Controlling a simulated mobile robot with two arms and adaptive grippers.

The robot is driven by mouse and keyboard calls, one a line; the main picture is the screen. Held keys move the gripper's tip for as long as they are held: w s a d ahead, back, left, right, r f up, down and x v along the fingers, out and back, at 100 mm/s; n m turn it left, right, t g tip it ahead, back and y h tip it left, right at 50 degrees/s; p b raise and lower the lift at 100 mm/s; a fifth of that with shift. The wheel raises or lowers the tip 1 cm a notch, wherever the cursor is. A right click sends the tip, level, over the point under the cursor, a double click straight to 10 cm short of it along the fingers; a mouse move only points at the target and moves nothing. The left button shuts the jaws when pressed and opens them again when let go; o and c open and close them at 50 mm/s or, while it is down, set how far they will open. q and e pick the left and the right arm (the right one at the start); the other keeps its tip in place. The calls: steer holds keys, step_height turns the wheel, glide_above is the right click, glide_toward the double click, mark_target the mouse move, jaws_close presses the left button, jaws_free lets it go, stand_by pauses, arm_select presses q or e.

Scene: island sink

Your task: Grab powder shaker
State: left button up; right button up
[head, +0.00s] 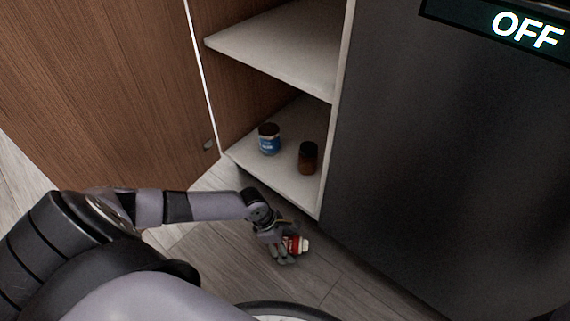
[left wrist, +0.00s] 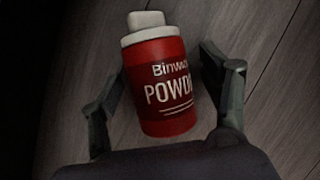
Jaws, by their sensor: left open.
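The powder shaker (head: 299,244) is a red container with a white cap. In the left wrist view the shaker (left wrist: 165,88) shows a "Binwa... POWD..." label and lies between the fingers, cap pointing away from the palm. My left gripper (head: 287,249) is low over the floor in front of the cabinet. In the left wrist view its fingers (left wrist: 168,85) stand open on either side of the shaker; a gap shows at the right finger, and contact at the left finger is unclear. My right gripper is not in view.
An open cabinet has a lower shelf (head: 285,180) holding a blue jar (head: 269,139) and a dark brown bottle (head: 308,158). An upper shelf (head: 275,50) is empty. A dark appliance (head: 450,170) with an "OFF" display stands at right. The wooden floor (head: 200,250) around the gripper is clear.

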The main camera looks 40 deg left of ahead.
arm_select(q)
steer(key=shift+c, duration=0.2)
steer(key=c, duration=1.3)
